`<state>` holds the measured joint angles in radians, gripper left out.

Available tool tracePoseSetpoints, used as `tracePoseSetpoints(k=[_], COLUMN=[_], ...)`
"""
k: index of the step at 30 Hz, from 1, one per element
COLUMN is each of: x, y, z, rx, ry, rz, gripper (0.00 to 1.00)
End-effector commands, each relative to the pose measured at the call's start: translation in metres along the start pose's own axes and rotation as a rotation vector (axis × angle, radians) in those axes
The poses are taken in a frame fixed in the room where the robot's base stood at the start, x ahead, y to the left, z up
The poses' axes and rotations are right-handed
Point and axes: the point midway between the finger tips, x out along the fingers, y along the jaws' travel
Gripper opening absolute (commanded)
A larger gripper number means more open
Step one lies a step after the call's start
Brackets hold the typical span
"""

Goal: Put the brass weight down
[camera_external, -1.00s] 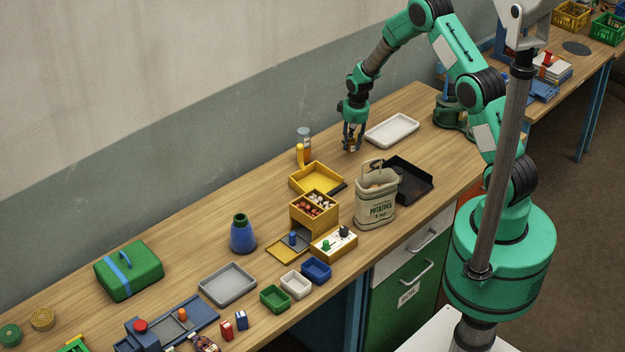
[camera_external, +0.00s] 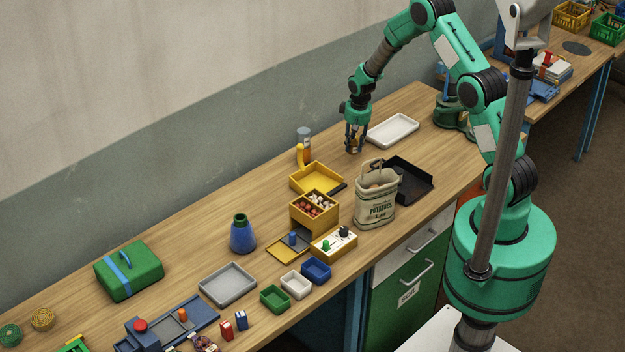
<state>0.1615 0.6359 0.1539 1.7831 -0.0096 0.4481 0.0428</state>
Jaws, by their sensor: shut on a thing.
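My gripper (camera_external: 354,147) points down close above the wooden bench, just left of the white tray. It is shut on the brass weight (camera_external: 353,149), a small brassy piece that shows only partly between the dark fingers. I cannot tell whether the weight touches the bench top.
The white tray (camera_external: 392,131) lies right of my gripper. A black tray (camera_external: 412,180) and a potato sack (camera_external: 375,198) stand nearer the front. A yellow tray (camera_external: 317,180) and an orange-filled jar (camera_external: 304,147) are to the left.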

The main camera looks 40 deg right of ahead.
Motion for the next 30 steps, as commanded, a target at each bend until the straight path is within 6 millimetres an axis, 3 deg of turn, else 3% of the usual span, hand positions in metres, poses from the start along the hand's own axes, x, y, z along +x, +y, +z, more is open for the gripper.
tracePoseSetpoints(k=[11,21,30], x=[-0.012,-0.057,-0.065], y=[0.0,0.0,0.053], z=[-0.003,-0.009,0.035], rx=[0.0,0.0,0.067], ry=[0.004,0.005,0.001], rz=[0.0,0.0,0.006], gripper=[0.0,0.0,0.0])
